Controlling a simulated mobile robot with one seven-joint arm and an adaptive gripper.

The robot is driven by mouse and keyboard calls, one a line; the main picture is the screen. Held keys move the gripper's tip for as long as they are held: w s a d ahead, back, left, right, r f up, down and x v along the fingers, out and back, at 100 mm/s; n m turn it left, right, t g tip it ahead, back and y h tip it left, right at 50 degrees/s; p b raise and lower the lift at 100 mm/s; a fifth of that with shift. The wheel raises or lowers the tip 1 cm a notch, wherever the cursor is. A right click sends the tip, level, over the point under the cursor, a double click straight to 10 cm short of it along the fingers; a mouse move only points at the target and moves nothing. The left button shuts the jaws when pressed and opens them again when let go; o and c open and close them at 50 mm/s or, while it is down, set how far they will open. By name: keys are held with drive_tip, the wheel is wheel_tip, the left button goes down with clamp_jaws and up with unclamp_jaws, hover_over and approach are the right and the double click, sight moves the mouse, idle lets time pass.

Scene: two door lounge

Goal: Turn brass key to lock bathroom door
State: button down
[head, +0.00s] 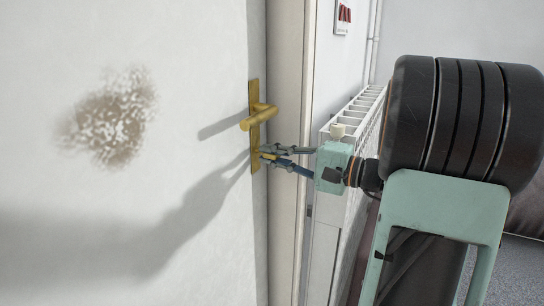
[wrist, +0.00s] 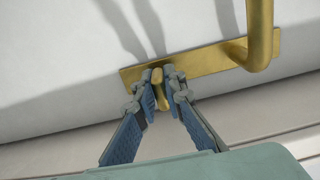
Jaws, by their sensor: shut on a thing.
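The white bathroom door (head: 190,215) fills the left of the head view. A brass plate with a lever handle (head: 262,118) is fixed near its right edge. The brass key (wrist: 157,84) sits at the plate below the lever; the wrist view shows its bow between my fingertips. My gripper (head: 268,156) is shut on the key, with one blue-padded finger on each side. In the wrist view my gripper (wrist: 159,88) is close to the brass plate (wrist: 190,64), and the lever (wrist: 260,35) is to its right. The key's shaft and the keyhole are hidden.
The door frame (head: 285,200) runs along the door's right edge. A white radiator (head: 365,112) stands on the wall to the right, behind my gripper. A small framed picture (head: 343,15) hangs above it. A brown worn patch (head: 115,118) marks the door.

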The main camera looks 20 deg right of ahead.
drive_tip(key=c, duration=2)
unclamp_jaws()
drive_tip(key=v, duration=1.2)
drive_tip(key=shift+d, duration=0.1)
